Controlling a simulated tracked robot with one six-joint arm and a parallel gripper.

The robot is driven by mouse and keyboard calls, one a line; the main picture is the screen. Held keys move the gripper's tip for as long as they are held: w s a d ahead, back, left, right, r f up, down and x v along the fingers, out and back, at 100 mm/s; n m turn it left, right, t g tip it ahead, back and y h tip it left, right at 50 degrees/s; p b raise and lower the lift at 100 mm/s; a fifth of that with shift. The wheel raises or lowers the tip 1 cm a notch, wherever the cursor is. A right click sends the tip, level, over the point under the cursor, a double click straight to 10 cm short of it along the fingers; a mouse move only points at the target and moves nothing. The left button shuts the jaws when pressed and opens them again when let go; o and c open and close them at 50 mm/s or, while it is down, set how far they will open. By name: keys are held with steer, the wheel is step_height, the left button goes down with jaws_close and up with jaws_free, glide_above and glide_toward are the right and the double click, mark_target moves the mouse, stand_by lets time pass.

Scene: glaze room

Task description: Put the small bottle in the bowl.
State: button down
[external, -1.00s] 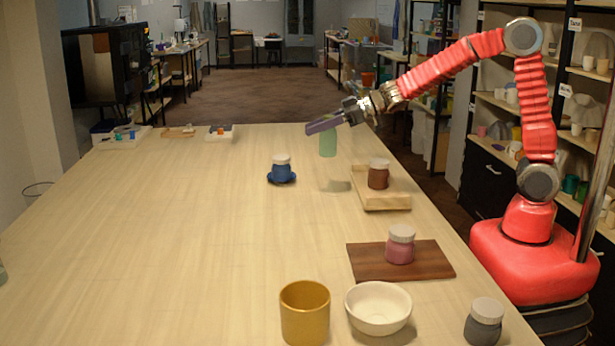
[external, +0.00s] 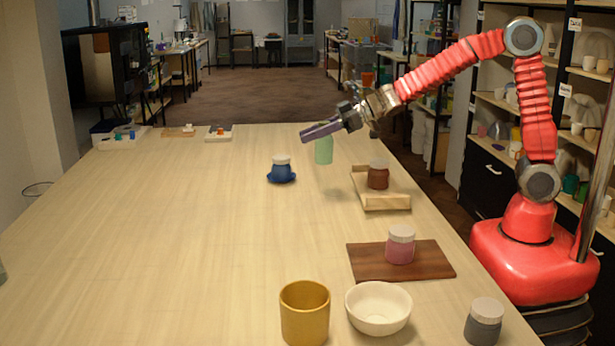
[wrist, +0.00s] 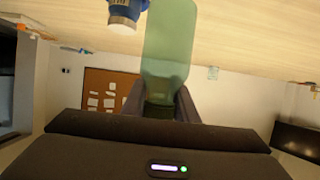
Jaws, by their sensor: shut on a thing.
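The small bottle is translucent green (external: 324,151) and hangs below my gripper (external: 318,131) over the far right part of the table, clear of the tabletop. In the wrist view the green bottle (wrist: 168,45) has its dark neck between my gripper's fingers (wrist: 160,105), which are shut on it. The white bowl (external: 378,324) stands at the near right of the table, well away from my gripper, and looks empty. The bowl does not show in the wrist view.
A mustard cup (external: 304,318) stands just left of the bowl, and a dark grey jar (external: 484,325) to its right. Behind are a pink jar (external: 400,248) on a brown board (external: 365,262), a brown jar (external: 378,177) on a wooden tray (external: 385,203) and a blue jar (external: 281,170).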

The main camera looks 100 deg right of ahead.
steer(key=w+a+n+g+y, duration=0.1)
steer(key=w+a+n+y, duration=0.15)
steer(key=a, duration=1.35)
steer(key=w+a+n+g+y, duration=0.15)
steer(key=a+n+y, duration=0.25)
steer(key=a, duration=1.2)
steer(key=s+a+r+n+g+y, duration=0.1)
steer(key=s+a, duration=0.1)
steer(key=a, duration=0.8)
steer(key=s+a+r+n+g+y, duration=0.1)
steer(key=s+a+n+y, duration=0.1)
steer(key=a, duration=0.9)
steer(key=s+a+n+g+y, duration=0.1)
steer(key=s+a+n+y, duration=0.1)
steer(key=a, duration=0.9)
steer(key=shift+s+a+r+g, duration=0.15)
steer(key=shift+s+r+g, duration=0.25)
steer(key=shift+s, duration=0.3)
step_height(320, 180, down, 6)
steer(key=shift+f, duration=0.2)
steer(key=shift+f, duration=1.85)
